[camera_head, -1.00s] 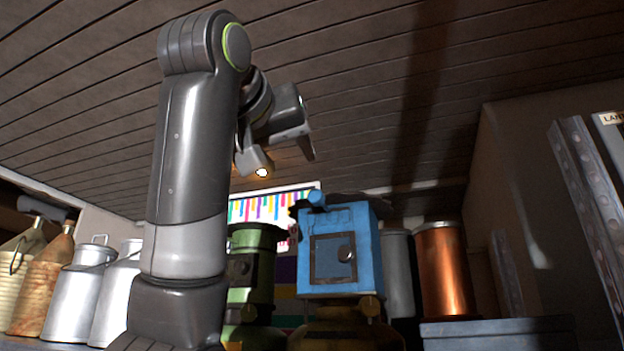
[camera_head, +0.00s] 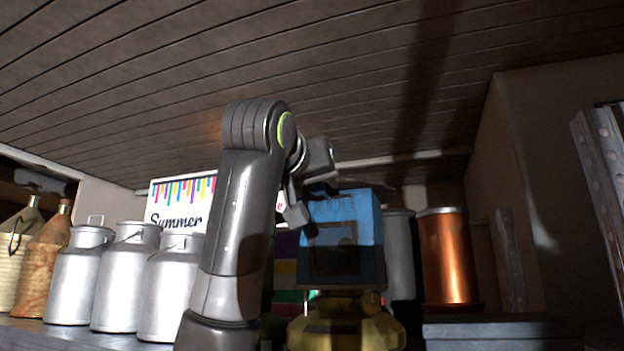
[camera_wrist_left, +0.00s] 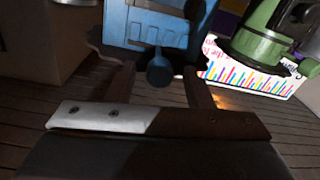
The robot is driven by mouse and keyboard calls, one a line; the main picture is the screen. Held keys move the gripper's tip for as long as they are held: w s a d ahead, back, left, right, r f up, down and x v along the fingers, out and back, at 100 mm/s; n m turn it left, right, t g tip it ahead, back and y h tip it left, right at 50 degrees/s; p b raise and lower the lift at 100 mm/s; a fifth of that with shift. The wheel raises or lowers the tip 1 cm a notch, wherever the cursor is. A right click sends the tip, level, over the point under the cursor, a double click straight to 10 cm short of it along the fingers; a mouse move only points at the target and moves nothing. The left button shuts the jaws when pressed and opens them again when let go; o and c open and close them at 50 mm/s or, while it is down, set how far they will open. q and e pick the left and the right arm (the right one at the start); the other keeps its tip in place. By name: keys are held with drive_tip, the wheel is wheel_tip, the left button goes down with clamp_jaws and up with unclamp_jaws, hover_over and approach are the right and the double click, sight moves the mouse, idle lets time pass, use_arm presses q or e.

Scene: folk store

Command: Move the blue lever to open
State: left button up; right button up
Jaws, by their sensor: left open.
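A blue box-shaped machine (camera_head: 365,235) with a square front panel stands in the middle of the head view, on a yellowish base (camera_head: 345,333). Its blue lever (camera_wrist_left: 158,72), a stub with a rounded end, shows in the left wrist view, where the picture is upside down. My left gripper (camera_head: 302,205) is at the machine's upper left edge in the head view. It is open, and the lever appears between its two fingers in the wrist view. I cannot tell whether either finger touches it. In the head view the gripper hides the lever. My right gripper is out of view.
Several metal milk cans (camera_head: 125,280) stand at the left. A copper cylinder (camera_head: 447,260) and a grey cylinder (camera_head: 400,255) stand right of the machine. A green machine (camera_wrist_left: 265,42) stands beside it in the wrist view. A plank ceiling (camera_head: 300,60) is above.

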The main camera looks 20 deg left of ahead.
use_arm(q)
drive_tip(key=shift+s, duration=0.1)
clamp_jaws()
drive_tip(key=shift+d, duration=0.1)
drive_tip(key=shift+d+b, duration=0.4)
drive_tip(key=shift+d, duration=0.2)
drive_tip(key=shift+c, duration=2.1)
unclamp_jaws()
drive_tip(key=o, duration=0.4)
drive_tip(key=shift+d, duration=0.25)
